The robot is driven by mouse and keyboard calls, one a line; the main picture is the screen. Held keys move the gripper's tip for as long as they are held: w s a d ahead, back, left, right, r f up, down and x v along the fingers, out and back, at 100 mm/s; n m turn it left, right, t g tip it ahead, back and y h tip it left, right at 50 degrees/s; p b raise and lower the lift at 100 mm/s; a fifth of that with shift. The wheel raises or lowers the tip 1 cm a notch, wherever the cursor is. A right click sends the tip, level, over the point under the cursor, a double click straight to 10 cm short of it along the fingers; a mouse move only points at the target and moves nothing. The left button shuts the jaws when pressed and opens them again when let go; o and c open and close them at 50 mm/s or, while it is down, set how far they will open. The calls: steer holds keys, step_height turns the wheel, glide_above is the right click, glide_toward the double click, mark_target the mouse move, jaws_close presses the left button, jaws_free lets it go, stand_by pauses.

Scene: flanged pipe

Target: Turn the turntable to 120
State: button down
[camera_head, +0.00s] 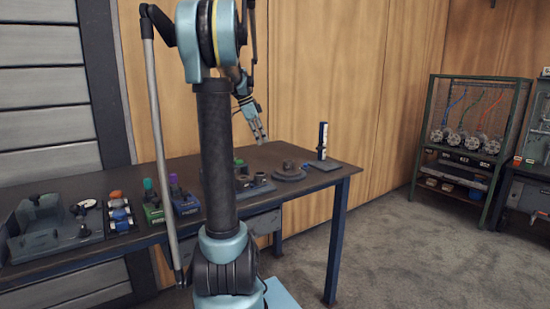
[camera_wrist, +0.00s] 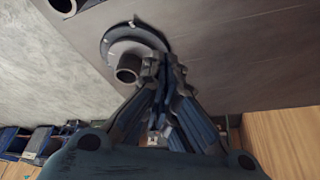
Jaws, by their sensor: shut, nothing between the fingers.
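My gripper (camera_head: 261,141) hangs above the bench, to the left of the turntable in the head view. In the wrist view my gripper (camera_wrist: 163,62) has its fingertips together and empty, overlapping the disc's edge beside the pipe. I cannot read the rim marks or tell whether the fingertips touch the disc.
The dark workbench (camera_head: 335,175) carries a black and white post (camera_head: 322,141) at its right end. A grey tray (camera_head: 50,228), blue and green holders (camera_head: 184,203) and several small parts stand to the left. A metal shelf rack (camera_head: 470,140) stands apart at the right.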

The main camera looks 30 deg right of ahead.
steer(key=x, duration=1)
steer(key=shift+d+r, duration=0.1)
steer(key=shift+d, duration=0.05)
steer(key=shift+s+d, duration=0.6)
steer(key=shift+d, duration=0.35)
steer(key=shift+s+d, duration=0.4)
steer(key=shift+d, duration=0.4)
steer(key=shift+s+d, duration=0.1)
steer(key=shift+d, duration=0.1)
